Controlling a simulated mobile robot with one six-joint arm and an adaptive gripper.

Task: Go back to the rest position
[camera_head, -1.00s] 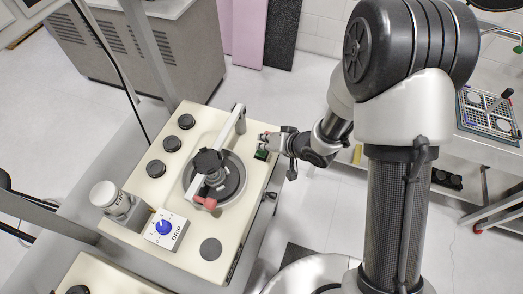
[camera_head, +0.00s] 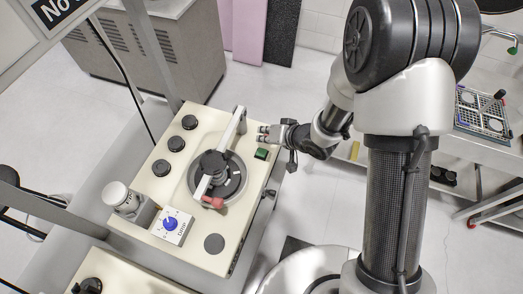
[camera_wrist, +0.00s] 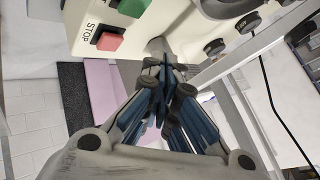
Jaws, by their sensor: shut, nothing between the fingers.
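My gripper (camera_head: 264,134) is shut and empty, at the right edge of the cream machine top (camera_head: 222,253), just behind the green button (camera_head: 262,154) in the head view. In the wrist view my gripper (camera_wrist: 165,78) has its fingers together. There the red STOP button (camera_wrist: 110,41) and the green button (camera_wrist: 134,5) lie beyond the fingertips to the upper left. My gripper looks apart from both buttons.
A round lid (camera_head: 236,184) with a white clamp bar and red knob (camera_head: 213,202) is left of my gripper. A blue dial (camera_head: 171,223) and white-capped cylinder (camera_head: 116,194) stand further left. A rack (camera_head: 484,112) is on the right table.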

